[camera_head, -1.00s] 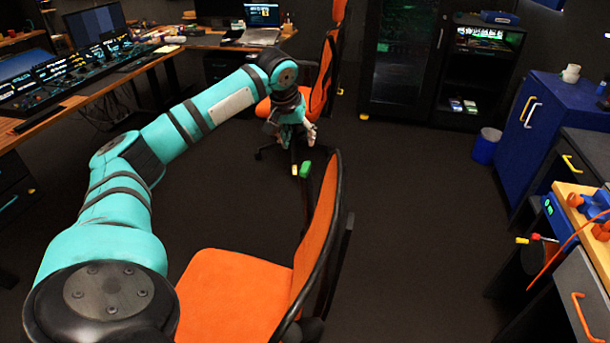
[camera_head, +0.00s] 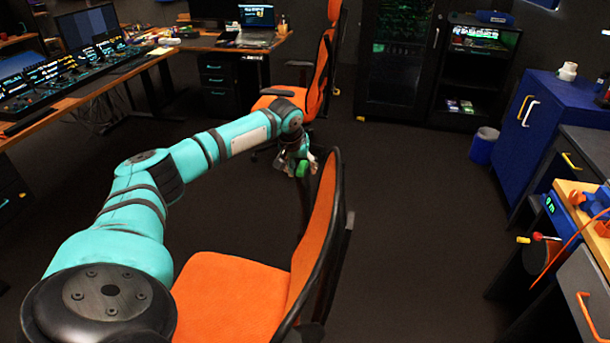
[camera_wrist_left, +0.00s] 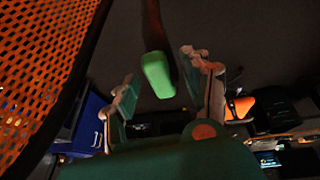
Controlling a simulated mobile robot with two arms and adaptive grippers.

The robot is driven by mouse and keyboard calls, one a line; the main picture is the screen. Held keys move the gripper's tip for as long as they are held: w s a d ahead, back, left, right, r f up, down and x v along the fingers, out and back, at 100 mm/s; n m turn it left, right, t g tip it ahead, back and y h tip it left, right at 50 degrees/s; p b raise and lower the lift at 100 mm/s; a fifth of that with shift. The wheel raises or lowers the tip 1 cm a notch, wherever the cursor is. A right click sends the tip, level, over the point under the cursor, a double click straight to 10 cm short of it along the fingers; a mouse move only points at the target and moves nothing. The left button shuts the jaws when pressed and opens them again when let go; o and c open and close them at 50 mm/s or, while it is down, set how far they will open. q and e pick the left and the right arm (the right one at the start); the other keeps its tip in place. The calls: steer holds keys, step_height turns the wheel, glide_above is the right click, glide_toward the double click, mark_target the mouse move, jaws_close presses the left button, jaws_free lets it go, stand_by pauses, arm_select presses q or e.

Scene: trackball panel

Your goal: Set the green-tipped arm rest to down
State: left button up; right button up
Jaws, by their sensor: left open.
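The near orange chair (camera_head: 232,297) has a dark arm rest that stands raised beside its mesh backrest (camera_head: 318,220). Its green tip (camera_head: 302,169) points up. In the left wrist view the green tip (camera_wrist_left: 158,74) lies between the two finger pads as seen from there, with the dark bar running up from it. My left gripper (camera_head: 298,162) is at the tip, fingers open and apart. I cannot tell whether a pad touches the tip. Part of the arm rest is hidden in the head view. My right gripper is not in view.
A desk with consoles (camera_head: 75,70) is at the left. Blue and grey cabinets (camera_head: 545,130) line the right, with a blue bin (camera_head: 484,147). The dark floor (camera_head: 420,220) between is clear.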

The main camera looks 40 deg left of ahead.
arm_select(q)
steer(key=shift+x, duration=2.7)
jaws_close()
